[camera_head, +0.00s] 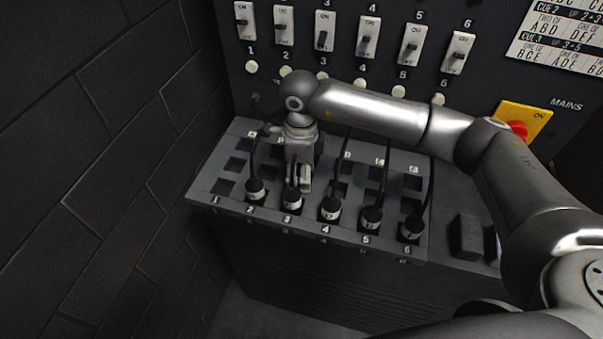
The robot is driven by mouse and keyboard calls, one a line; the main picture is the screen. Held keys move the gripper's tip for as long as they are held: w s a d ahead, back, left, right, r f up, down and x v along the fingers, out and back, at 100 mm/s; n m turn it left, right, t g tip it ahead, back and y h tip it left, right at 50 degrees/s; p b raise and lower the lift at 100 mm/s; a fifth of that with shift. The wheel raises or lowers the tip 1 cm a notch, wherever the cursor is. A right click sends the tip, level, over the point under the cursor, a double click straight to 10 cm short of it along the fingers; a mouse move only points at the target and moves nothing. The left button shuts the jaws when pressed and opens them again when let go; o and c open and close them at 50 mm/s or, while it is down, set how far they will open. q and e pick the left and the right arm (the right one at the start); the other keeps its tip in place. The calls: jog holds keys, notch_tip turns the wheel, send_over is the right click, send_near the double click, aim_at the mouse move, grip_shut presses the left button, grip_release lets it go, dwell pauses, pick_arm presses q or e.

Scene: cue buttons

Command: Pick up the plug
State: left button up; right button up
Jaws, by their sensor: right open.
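Several black plugs with pale labels and cords stand in the front row of a grey socket panel (222,189). They are a plug at 2 (255,190), one at 3 (292,202), one at 4 (330,209), one at 5 (371,219) and one at 6 (411,230). My right gripper (299,183) points down just behind and above the plug at 3, with its jaws open. I cannot tell whether a finger touches that plug. My right wrist and gripper hide some sockets and cords behind. My left gripper is out of view.
Numbered switches (325,32) and round pale buttons (252,67) line the upright panel behind. A red mains knob on a yellow plate (522,122) is at right. A dark brick wall (95,150) stands close on the left. Open sockets (225,187) show at the panel's left.

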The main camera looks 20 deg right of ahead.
jog(key=shift+c, duration=0.5)
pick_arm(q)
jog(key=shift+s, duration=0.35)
pick_arm(e)
jog(key=c, duration=0.7)
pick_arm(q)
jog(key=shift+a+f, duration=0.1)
pick_arm(e)
jog(key=shift+r, duration=0.15)
jog(key=shift+c, duration=0.2)
jog(key=shift+r, duration=0.3)
notch_tip(320, 180, up, 2)
jog(key=shift+b, duration=0.5)
jog(key=s+r+b, duration=0.2)
jog(key=s+r, duration=0.3)
jog(key=r, duration=0.1)
jog(key=shift+s+b, duration=0.2)
jog(key=shift+b, duration=0.1)
jog(key=s+r, duration=0.1)
jog(key=s, duration=0.2)
jog(key=s+r+b, duration=0.1)
jog(key=s, duration=0.1)
jog(key=s+r+b, duration=0.1)
jog(key=s+r, duration=0.1)
jog(key=s, duration=0.1)
jog(key=shift+s+r, duration=0.1)
jog(key=shift+s, duration=0.25)
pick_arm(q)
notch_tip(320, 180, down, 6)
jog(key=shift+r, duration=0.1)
